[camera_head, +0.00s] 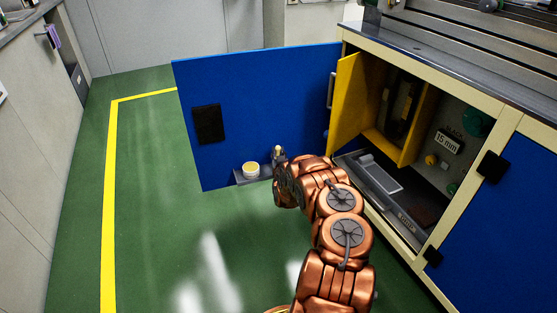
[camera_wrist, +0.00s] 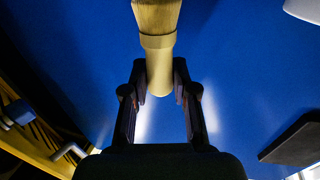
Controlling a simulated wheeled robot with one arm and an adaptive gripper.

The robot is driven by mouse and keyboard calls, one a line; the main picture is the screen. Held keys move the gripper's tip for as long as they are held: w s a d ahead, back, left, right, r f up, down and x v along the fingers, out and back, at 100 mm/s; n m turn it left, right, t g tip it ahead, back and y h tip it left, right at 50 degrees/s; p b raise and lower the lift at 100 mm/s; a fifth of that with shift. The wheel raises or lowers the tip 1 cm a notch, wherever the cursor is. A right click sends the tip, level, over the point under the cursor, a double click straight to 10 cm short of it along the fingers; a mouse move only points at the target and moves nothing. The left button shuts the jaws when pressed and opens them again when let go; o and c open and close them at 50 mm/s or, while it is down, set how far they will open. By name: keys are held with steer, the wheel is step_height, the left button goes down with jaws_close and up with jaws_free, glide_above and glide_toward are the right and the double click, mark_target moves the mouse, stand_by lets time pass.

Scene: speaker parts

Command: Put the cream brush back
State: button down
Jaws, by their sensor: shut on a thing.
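The cream brush (camera_wrist: 158,42) is in the wrist view, with tan bristles toward the top edge and a pale handle running down between my fingers. My gripper (camera_wrist: 160,84) is shut on its handle. In the head view the brush (camera_head: 277,150) is a small cream shape at the blue door, and my gripper (camera_head: 280,159) is partly hidden by my own wrist. A small grey shelf (camera_head: 240,179) sits low on the door, just left of my gripper. My arm hides the shelf's right end.
A white tub with yellow contents (camera_head: 251,169) stands on the shelf. A dark pad (camera_head: 208,124) is on the open blue door (camera_head: 270,85). A yellow inner door (camera_head: 348,105) and a grey drawer (camera_head: 380,178) are to the right. The green floor at left is clear.

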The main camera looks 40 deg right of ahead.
steer(key=shift+w+d, duration=0.1)
steer(key=shift+d, duration=0.05)
step_height(320, 180, down, 4)
steer(key=shift+r+b, duration=0.1)
steer(key=shift+b, duration=0.8)
steer(key=shift+r, duration=0.1)
steer(key=c, duration=0.9)
jaws_free()
